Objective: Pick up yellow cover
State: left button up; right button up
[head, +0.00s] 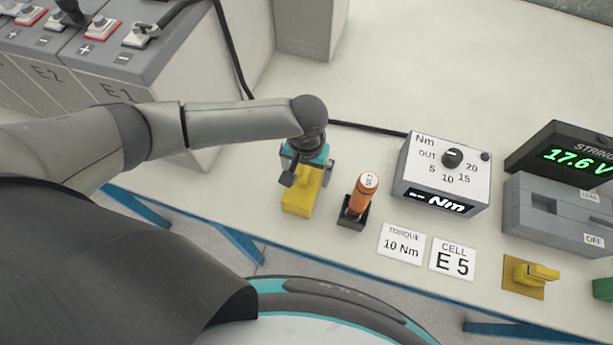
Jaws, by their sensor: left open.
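A yellow block-shaped piece (298,203), which looks like the yellow cover, sits on the pale bench near its front edge. My left gripper (307,176) is directly above it, pointing down, with its jaws apart over its upper part. The gripper hides the top of the piece, and I cannot tell if the fingers touch it. A second yellow piece (537,273), with a raised handle on a flat yellow base, lies at the front right of the bench. My right gripper is not in view.
An orange-handled tool (361,193) stands in a dark holder just right of the gripper. A torque box (443,170), two cards (402,244) and a voltage meter (560,205) stand further right. Battery cells (150,75) with cables are at back left.

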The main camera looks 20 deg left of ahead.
pick_arm(q)
jog(key=shift+f, duration=0.7)
jog(key=c, duration=1.2)
jog(key=shift+r, duration=0.2)
